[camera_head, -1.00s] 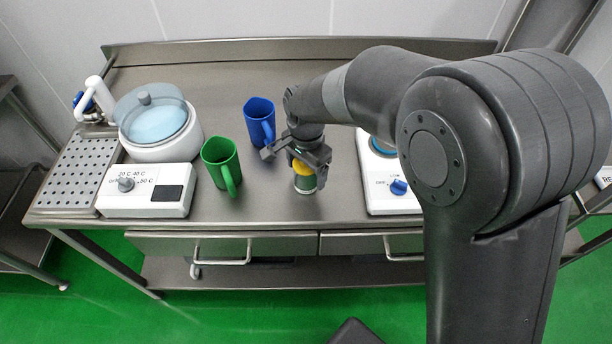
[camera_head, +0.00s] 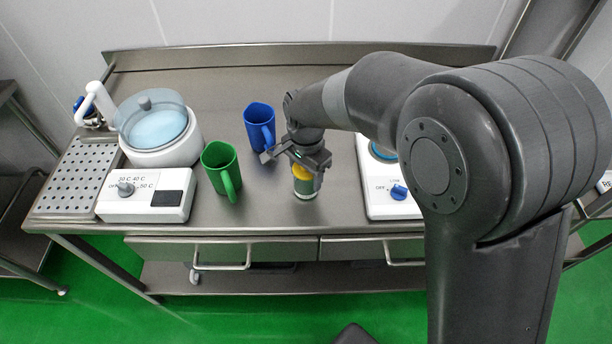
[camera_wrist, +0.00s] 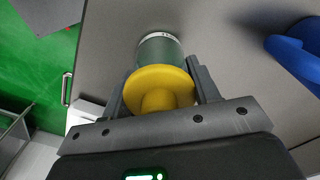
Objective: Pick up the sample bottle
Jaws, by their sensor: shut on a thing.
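The sample bottle (camera_head: 305,188) has a green body, a pale band near its base and a yellow cap. It is upright at the front middle of the steel table; whether its base touches the top is hard to tell. My gripper (camera_head: 301,170) is above it with its fingers down around its upper part, shut on it. In the wrist view the yellow cap (camera_wrist: 160,90) and green body (camera_wrist: 160,49) lie between the two fingers (camera_wrist: 158,88).
A green mug (camera_head: 219,168) and a blue mug (camera_head: 258,127) stand left of the bottle. A white heater with a lidded pot (camera_head: 155,140) is farther left. A white hot plate unit (camera_head: 393,195) is close on the right. The table's back (camera_head: 230,80) is clear.

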